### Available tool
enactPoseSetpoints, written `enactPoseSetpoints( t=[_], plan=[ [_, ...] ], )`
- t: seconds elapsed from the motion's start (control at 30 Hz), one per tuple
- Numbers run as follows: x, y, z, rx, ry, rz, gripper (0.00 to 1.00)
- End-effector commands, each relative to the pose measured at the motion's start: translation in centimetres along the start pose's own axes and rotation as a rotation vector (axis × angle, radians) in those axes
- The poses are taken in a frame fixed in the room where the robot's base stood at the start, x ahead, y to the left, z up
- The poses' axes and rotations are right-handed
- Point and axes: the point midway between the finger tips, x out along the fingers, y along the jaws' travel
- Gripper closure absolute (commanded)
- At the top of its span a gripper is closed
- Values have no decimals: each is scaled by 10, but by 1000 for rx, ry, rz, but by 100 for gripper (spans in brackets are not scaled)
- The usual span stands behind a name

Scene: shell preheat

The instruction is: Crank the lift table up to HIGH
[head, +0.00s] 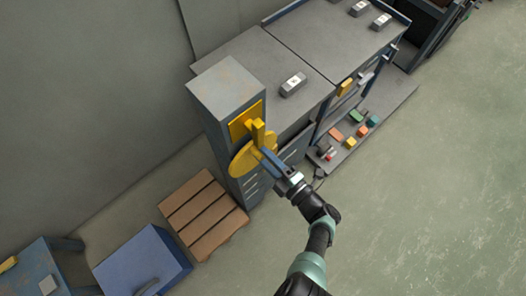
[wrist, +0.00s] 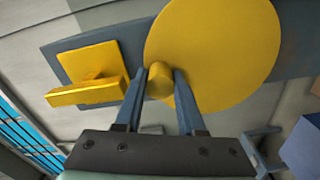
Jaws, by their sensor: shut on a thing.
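A yellow crank disc (head: 241,162) is mounted on the side of a blue-grey column (head: 223,140); the disc also fills the upper right of the wrist view (wrist: 220,50). A short yellow crank knob (wrist: 160,80) sticks out near the disc's lower left edge in the wrist view. My gripper (wrist: 163,76) is shut on this knob, one blue finger on each side. In the head view my gripper (head: 264,153) reaches the disc from the lower right and hides part of it. A yellow plate (wrist: 90,60) with a protruding yellow bar (wrist: 87,93) is beside the disc. No HIGH marking is readable.
A grey-topped bench (head: 305,55) with small grey blocks adjoins the column. A low shelf (head: 375,125) holds several coloured blocks. A wooden pallet (head: 203,212) and a blue box (head: 140,262) stand at the lower left. The floor at right is clear.

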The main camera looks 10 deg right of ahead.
Motion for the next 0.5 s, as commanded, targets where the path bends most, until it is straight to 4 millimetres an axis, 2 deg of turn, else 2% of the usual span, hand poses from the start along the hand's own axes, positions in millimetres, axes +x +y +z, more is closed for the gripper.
enactPoseSetpoints(
  t=[0.3,0.33,0.47,0.5],
  plan=[
    [0,4,3,-5,-7,6,100],
    [0,4,4,-5,-7,6,56],
    [0,3,3,-4,-6,4,33],
    [0,2,2,-3,-5,4,31]
  ],
)
